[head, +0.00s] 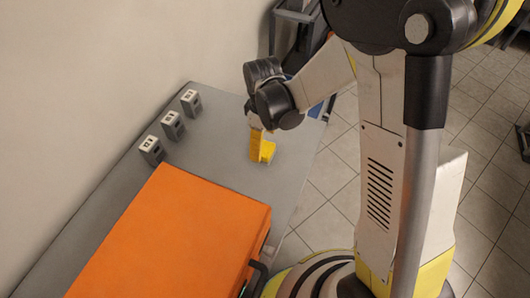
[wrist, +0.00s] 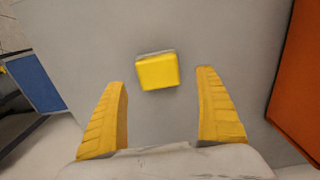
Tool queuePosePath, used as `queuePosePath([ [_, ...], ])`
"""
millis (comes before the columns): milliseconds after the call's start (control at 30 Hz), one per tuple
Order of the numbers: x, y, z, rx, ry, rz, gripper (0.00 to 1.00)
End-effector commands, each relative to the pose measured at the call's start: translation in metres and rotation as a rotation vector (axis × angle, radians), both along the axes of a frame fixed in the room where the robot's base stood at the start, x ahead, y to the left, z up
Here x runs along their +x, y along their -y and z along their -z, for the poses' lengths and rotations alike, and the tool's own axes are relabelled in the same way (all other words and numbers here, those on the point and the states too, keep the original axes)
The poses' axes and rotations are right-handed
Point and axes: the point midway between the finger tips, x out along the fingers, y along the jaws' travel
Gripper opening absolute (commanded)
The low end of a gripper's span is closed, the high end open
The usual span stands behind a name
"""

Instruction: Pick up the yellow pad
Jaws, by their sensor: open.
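The yellow pad (wrist: 158,72) is a small block with a grey edge along its far side. It lies on the grey table (wrist: 185,27). In the wrist view it sits ahead of and between the two yellow fingers of my gripper (wrist: 162,95), apart from both. My gripper is open and empty. In the head view the pad (head: 267,151) shows just right of my gripper (head: 257,150), which points down over the table and hides part of it.
A large orange case (head: 175,235) with a dark handle fills the near part of the table. Several small grey boxes (head: 172,125) stand in a row along the wall side. The tabletop around the pad is clear. Tiled floor lies beyond the table's right edge.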

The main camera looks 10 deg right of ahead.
Motion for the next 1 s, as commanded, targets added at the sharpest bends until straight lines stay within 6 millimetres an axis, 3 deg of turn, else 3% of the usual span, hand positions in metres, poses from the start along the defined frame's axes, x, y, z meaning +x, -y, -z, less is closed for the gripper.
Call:
queuePosePath([
  [200,0.001,0.001,0.038,0.0,0.0,0.0,0.83],
  [467,0.0,0.001,0.041,0.0,0.0,0.0,0.83],
  [600,0.0,0.001,0.041,0.0,0.0,0.0,0.41],
  [667,0.0,0.001,0.041,0.0,0.0,0.0,0.26],
  [1000,0.001,0.001,0.038,0.0,0.0,0.0,0.26],
])
